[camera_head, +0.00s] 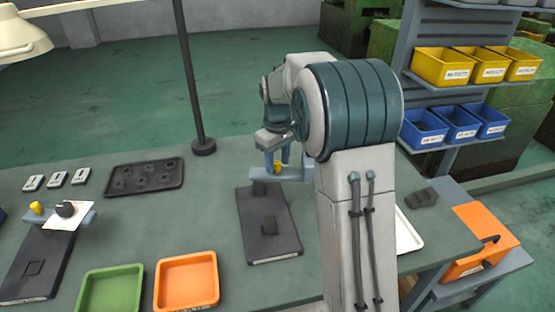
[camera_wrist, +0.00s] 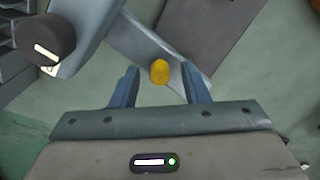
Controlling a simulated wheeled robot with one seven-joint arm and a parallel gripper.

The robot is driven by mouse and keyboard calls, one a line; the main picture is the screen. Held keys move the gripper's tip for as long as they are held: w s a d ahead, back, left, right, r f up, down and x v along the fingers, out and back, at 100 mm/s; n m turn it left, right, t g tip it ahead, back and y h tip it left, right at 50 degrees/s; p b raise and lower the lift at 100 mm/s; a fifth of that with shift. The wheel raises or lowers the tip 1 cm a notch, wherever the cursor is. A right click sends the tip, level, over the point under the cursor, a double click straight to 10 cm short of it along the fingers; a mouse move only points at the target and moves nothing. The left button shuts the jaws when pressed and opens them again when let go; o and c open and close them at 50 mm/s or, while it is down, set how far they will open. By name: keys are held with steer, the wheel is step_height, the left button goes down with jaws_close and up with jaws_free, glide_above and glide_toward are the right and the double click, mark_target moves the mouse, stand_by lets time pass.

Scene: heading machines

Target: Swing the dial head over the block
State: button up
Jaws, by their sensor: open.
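The dial head's blue-grey bar (camera_head: 292,174) stands at the far end of a dark base plate (camera_head: 255,215). It extends right, partly behind my arm. A dark block (camera_head: 268,228) sits on the plate nearer the camera. A yellow knob (camera_head: 277,168) is on the bar's left part. My gripper (camera_head: 271,158) is open, with its blue fingers at the knob. In the wrist view the yellow knob (camera_wrist: 159,72) lies between the spread fingers, with gaps on both sides. A dark round dial (camera_wrist: 50,38) with a white mark shows at upper left. My arm hides it in the head view.
Green (camera_head: 110,292) and orange (camera_head: 187,282) trays lie at the front. A dark tray (camera_head: 144,176) and a lamp post (camera_head: 203,145) are behind. Bins (camera_head: 443,66) stand at right.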

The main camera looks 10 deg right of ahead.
jaws_close()
